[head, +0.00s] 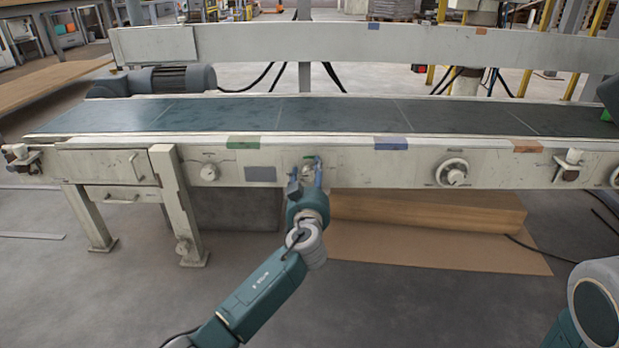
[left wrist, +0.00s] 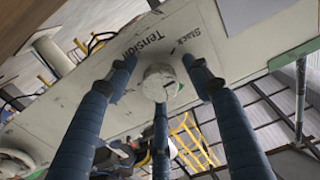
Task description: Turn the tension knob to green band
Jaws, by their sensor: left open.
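The tension knob (left wrist: 160,83) is a pale round knob on the conveyor's side panel, beside the printed words "Tension" and "Slack" in the left wrist view. A small green band (head: 309,158) shows just above the knob in the head view, where my fingers partly cover the knob. My left gripper (head: 306,174) is at the panel, open. In the left wrist view its blue fingers (left wrist: 158,64) stand around the knob, two at its sides and one below, with gaps at the sides. I cannot tell the knob's pointer setting. My right gripper is not in view.
The conveyor belt (head: 230,114) runs across above the panel. Green, blue (head: 391,143) and orange (head: 527,146) patches mark the rail. A cardboard-coloured stack (head: 430,212) lies under the conveyor.

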